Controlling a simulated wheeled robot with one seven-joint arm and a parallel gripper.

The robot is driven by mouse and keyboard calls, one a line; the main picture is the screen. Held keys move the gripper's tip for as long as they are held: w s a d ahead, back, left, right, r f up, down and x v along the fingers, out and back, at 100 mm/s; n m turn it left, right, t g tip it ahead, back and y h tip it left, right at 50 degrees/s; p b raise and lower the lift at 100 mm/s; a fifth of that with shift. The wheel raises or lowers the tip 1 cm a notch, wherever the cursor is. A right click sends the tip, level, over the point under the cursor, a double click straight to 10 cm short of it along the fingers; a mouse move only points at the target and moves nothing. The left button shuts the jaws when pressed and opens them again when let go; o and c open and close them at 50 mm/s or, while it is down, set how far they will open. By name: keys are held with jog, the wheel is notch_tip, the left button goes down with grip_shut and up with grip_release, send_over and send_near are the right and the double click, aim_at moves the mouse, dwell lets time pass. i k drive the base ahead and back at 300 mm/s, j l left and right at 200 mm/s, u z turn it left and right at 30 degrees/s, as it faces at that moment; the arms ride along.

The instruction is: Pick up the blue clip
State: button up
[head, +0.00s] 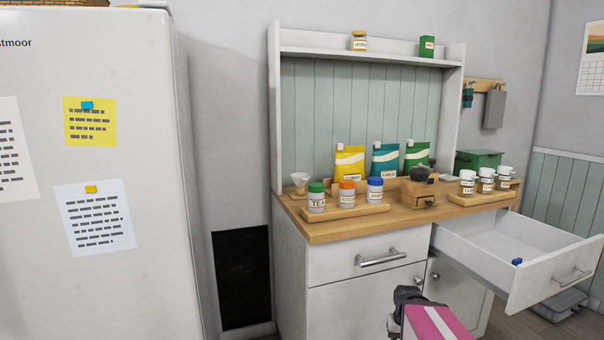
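A small blue clip (517,261) lies inside the open white drawer (541,282), near its front panel at the left end. It is small in the head view and its exact shape is hard to make out. My gripper (408,295) is at the bottom of the picture, in front of the cabinet and left of the open drawer, apart from both blue pieces. Its fingers are too small and turned away to tell whether they are open or shut.
The wooden counter (330,232) holds lidded jars on trays, pouches, a wooden grinder and a green box (478,160). The open drawer juts out at the right. The closed drawer (366,257) is left of it. The fridge (125,190) fills the left side.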

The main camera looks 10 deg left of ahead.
aim_at(518, 260)
jog(key=u, duration=0.35)
jog(key=z, duration=1.45)
jog(key=u, duration=0.2)
jog(key=k+j, duration=0.05)
